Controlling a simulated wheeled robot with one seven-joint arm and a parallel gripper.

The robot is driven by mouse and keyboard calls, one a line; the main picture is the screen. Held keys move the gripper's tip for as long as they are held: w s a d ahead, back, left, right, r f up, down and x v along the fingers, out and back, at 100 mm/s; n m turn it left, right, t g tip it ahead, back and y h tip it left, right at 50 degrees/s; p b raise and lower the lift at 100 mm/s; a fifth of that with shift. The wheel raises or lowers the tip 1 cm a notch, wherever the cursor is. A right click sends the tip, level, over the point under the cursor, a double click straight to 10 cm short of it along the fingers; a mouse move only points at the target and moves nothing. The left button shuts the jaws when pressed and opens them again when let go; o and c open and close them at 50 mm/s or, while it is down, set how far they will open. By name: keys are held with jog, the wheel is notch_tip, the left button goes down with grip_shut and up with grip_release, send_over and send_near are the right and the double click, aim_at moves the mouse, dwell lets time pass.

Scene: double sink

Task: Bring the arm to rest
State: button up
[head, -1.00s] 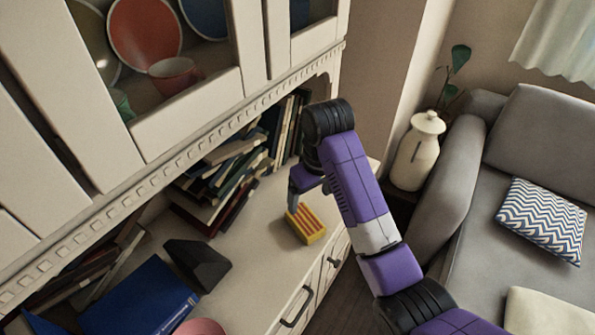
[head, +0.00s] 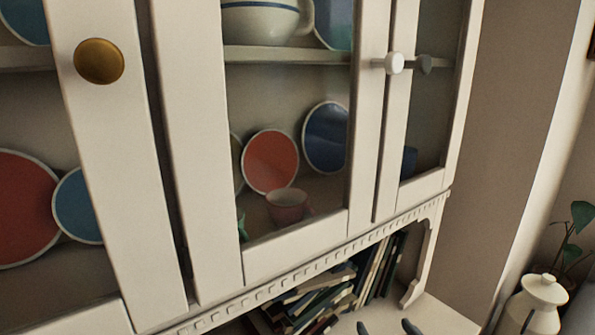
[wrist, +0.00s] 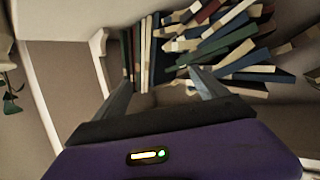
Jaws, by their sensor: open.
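My gripper (wrist: 158,80) is open in the wrist view, with its two fingers apart and nothing between them. It points toward the books on the cabinet's lower shelf. In the head view only two dark fingertips of my gripper (head: 387,328) show at the bottom edge, in front of the cabinet. The rest of my arm is out of that view. The red-and-yellow striped box is in neither present view.
Stacked and standing books (head: 375,272) fill the open shelf; they also show in the wrist view (wrist: 225,45). Above it is a glass-fronted cabinet (head: 300,250) with plates and a pink cup (head: 287,205). A white lidded jar (head: 533,305) stands at lower right.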

jog(key=s+d+r, duration=0.1)
jog(key=s, duration=4.3)
jog(key=shift+s+t+h, duration=0.25)
jog(key=shift+t+h, duration=0.15)
jog(key=shift+d, duration=0.1)
